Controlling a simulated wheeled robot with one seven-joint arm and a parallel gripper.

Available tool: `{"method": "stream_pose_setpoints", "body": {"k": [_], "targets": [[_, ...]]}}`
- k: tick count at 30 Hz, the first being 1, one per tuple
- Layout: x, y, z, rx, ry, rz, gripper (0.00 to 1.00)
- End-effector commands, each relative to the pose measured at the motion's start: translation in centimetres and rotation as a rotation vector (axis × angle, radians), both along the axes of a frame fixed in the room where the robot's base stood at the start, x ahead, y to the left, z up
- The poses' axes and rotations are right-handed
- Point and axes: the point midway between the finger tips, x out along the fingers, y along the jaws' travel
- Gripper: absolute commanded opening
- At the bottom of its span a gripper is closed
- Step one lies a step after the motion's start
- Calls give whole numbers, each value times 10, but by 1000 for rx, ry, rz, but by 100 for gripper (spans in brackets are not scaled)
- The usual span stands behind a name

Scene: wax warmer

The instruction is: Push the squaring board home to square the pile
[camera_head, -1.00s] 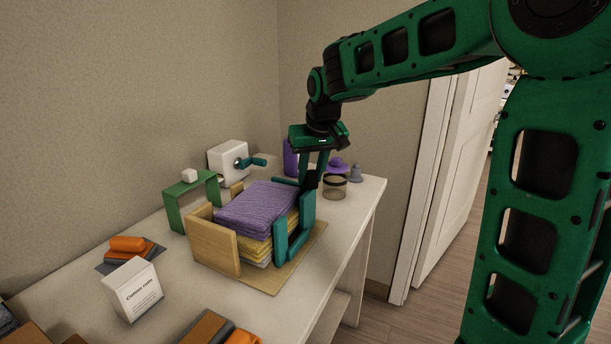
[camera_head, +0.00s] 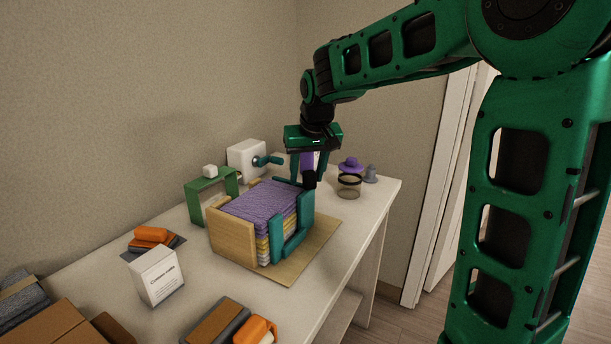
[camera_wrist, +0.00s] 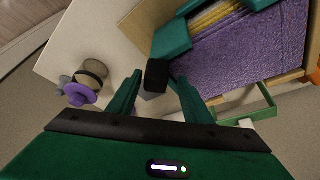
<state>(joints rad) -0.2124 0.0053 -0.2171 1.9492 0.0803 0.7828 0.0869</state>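The teal squaring board (camera_head: 306,208), an upright U-shaped frame, stands against the right side of the pile. My gripper (camera_head: 309,181) points down at the board's upper right side. Exact contact is hidden.
A green stand (camera_head: 192,207) and a white box with teal crank (camera_head: 246,158) are behind the pile. A jar (camera_head: 349,187) stands right. A white labelled box (camera_head: 156,276) and orange-grey bundles (camera_head: 150,236) are front left. The table's front edge is right.

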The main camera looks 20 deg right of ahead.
Motion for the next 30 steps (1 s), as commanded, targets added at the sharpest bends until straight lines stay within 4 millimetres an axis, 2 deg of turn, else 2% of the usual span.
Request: {"method": "stream_pose_setpoints", "body": {"k": [7, 21, 25, 30], "targets": [[-3, -1, 7, 0, 0, -2, 45], [-32, 5, 81, 0, -2, 0, 45], [-37, 6, 93, 0, -1, -1, 45], [-40, 6, 99, 0, 1, 0, 45]]}}
